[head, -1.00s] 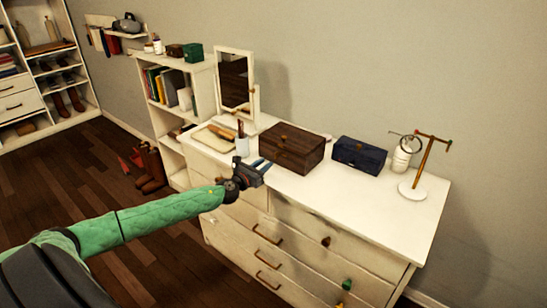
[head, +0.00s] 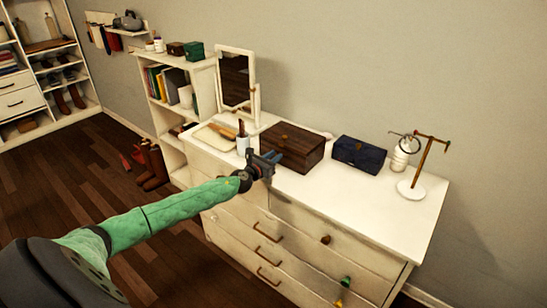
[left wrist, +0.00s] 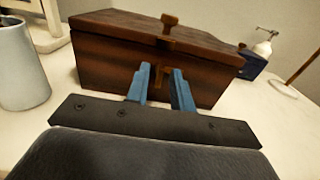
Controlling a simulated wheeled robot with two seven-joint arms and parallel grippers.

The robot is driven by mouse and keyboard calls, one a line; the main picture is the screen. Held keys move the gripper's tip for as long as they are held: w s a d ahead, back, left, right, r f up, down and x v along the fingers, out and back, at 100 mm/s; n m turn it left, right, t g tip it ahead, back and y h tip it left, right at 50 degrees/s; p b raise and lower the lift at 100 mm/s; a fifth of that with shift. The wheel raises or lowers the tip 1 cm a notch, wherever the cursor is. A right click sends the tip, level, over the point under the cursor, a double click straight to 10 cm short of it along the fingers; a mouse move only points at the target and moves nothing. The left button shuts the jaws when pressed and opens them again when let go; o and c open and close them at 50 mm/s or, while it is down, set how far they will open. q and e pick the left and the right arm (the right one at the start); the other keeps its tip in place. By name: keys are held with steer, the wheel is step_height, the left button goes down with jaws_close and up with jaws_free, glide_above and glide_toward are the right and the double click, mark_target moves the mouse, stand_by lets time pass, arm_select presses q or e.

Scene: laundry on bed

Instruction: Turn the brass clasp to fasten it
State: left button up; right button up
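The dark wooden box (head: 292,146) sits on the white dresser with its lid down. In the left wrist view the box (left wrist: 105,62) fills the upper middle. Its brass clasp (left wrist: 168,21) has a knob-like piece standing at the lid's front edge, and a brass part continues down the front face, partly behind my fingers. My left gripper (head: 268,161) is in front of the box. In the left wrist view its blue fingers (left wrist: 161,80) are apart, one each side of the lower brass part, with nothing visibly gripped. Contact cannot be told. My right gripper is not in view.
A grey-white cup (left wrist: 22,68) stands left of the box, close to the gripper. A dark blue box (head: 359,154), a white bottle (head: 400,158) and a jewellery stand (head: 412,189) are to the right. A mirror (head: 236,80) stands behind left. The dresser top's front right (head: 370,205) is clear.

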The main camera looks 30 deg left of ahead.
arm_select(q)
jaws_close()
